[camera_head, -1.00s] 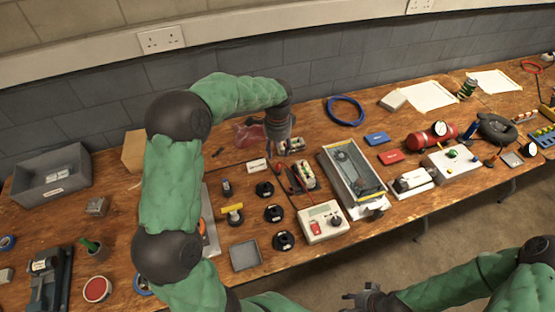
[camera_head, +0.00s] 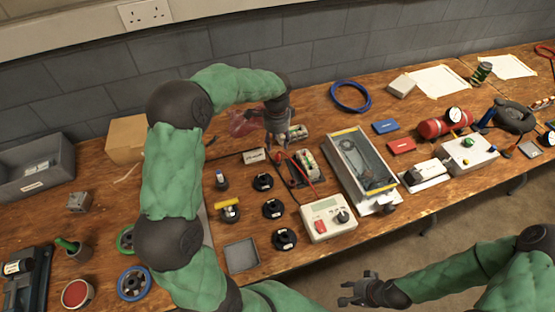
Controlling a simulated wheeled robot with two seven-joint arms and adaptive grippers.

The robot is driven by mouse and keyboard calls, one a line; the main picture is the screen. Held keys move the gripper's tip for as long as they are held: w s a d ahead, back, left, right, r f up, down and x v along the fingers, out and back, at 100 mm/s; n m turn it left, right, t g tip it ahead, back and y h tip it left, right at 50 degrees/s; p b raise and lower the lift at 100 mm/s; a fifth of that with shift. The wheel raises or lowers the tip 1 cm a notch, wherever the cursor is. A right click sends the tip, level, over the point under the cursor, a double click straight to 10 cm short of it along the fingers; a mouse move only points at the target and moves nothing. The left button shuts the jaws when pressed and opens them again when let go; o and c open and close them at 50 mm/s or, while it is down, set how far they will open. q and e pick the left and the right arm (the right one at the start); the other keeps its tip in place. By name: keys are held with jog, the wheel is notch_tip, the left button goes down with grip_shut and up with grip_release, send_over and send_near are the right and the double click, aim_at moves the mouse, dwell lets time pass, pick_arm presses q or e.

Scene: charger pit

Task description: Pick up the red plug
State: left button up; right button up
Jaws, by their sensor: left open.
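A small red piece (camera_head: 279,157), probably the red plug, lies on the wooden table just below my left gripper in the picture; it is too small to make out clearly. A red lead (camera_head: 308,185) runs nearby toward the multimeter (camera_head: 328,218). My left gripper (camera_head: 280,140) is open and points down close above the red piece, and I see nothing held in it. Whether its fingertips touch the piece cannot be told. My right gripper (camera_head: 356,290) is open and empty, in front of the table's near edge.
A white terminal block (camera_head: 307,163) and a small white box (camera_head: 253,156) flank the red piece. A grey open case (camera_head: 360,165) stands to the right. Several black round parts (camera_head: 273,208) stand nearer.

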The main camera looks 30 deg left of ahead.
aim_at(278, 155)
pick_arm(q)
notch_tip(278, 155, down, 4)
jog(key=shift+r+b, duration=0.15)
jog(key=shift+b, duration=0.35)
jog(key=shift+w+d+f+b, duration=0.15)
jog(key=shift+f+b, duration=0.6)
jog(key=shift+f, duration=0.55)
jog(key=shift+w+a+f+b, duration=0.1)
jog(key=shift+f+b, duration=0.65)
jog(key=shift+f, duration=0.5)
jog(key=shift+r, duration=0.1)
grip_shut()
